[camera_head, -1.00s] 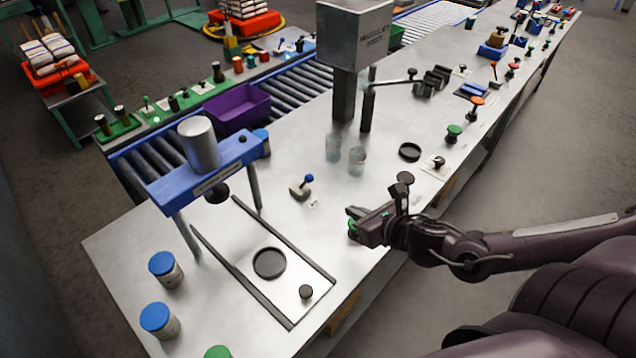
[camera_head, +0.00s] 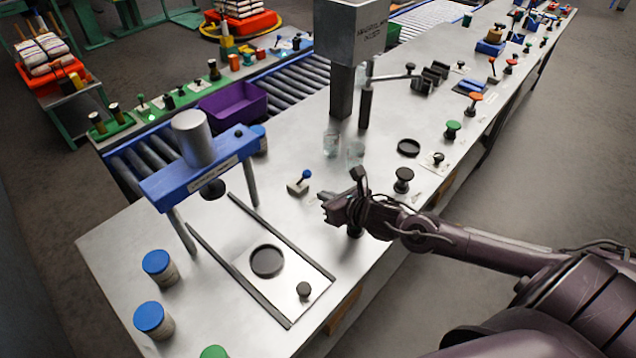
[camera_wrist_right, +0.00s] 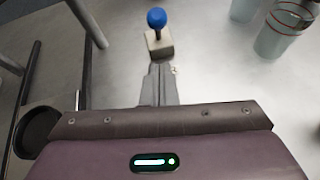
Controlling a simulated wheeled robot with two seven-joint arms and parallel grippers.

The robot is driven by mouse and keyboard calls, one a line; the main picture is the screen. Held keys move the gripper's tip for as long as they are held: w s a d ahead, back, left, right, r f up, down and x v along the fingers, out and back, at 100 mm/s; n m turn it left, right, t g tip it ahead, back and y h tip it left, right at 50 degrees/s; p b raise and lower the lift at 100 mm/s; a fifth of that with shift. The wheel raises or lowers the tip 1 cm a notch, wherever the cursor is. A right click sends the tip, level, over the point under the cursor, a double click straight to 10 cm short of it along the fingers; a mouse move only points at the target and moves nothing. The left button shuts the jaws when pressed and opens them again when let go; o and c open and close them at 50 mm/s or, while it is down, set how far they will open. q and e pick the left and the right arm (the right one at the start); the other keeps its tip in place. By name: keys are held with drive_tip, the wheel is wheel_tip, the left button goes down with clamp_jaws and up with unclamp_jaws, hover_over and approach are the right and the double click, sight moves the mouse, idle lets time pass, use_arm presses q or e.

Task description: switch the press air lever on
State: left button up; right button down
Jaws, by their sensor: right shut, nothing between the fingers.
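The press air lever (camera_head: 304,181) is a small lever with a blue ball knob on a pale square base, standing on the metal table beside the blue press (camera_head: 200,180). It also shows in the right wrist view (camera_wrist_right: 157,30), just ahead of my fingertips. My right gripper (camera_head: 324,199) is shut and empty, a little to the right of the lever and apart from its knob. In the wrist view the closed fingers (camera_wrist_right: 158,72) point at the lever's base; I cannot tell whether they touch it. My left gripper is not in view.
Two clear cups (camera_head: 332,143) stand behind the lever. A black knob (camera_head: 403,180) stands right of my gripper. The press slide with a round black seat (camera_head: 267,261) lies in front. Blue-lidded jars (camera_head: 159,267) stand at the left. The bare table between is free.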

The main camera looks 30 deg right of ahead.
sight(303, 179)
drive_tip(key=shift+w+a+r+p, duration=0.1)
drive_tip(key=shift+w+r+p, duration=0.25)
drive_tip(key=shift+w, duration=0.3)
drive_tip(key=shift+w+a+r+p, duration=0.1)
drive_tip(key=shift+w+r+p, duration=0.2)
drive_tip(key=shift+w, duration=0.3)
drive_tip(key=shift+w+a, duration=0.1)
drive_tip(key=shift+w, duration=0.5)
